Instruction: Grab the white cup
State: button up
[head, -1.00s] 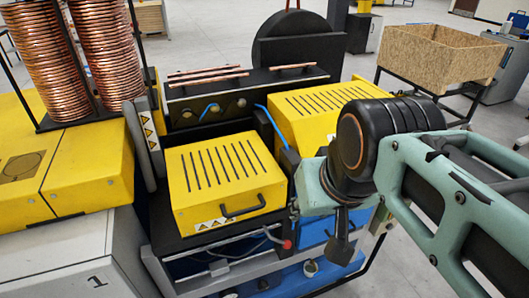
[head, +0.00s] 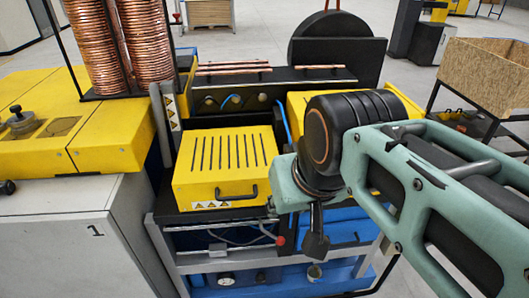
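No other white cup is visible.
A slotted yellow box (head: 222,165) with a black handle stands left of my arm. Copper coils (head: 125,45) rise at the back left. Copper tubes (head: 233,67) lie on a black ledge. A wooden crate (head: 487,75) stands at the right. A white cabinet (head: 75,235) fills the lower left.

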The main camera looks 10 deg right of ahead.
aim_at(312, 273)
jog(key=k+l+u, duration=0.15)
jog(key=l, duration=0.2)
jog(key=l+u, duration=0.2)
jog(key=l, duration=0.2)
jog(key=k+l, duration=0.15)
jog(key=l, duration=0.2)
jog(key=k+l+u, duration=0.1)
jog(key=l, duration=0.3)
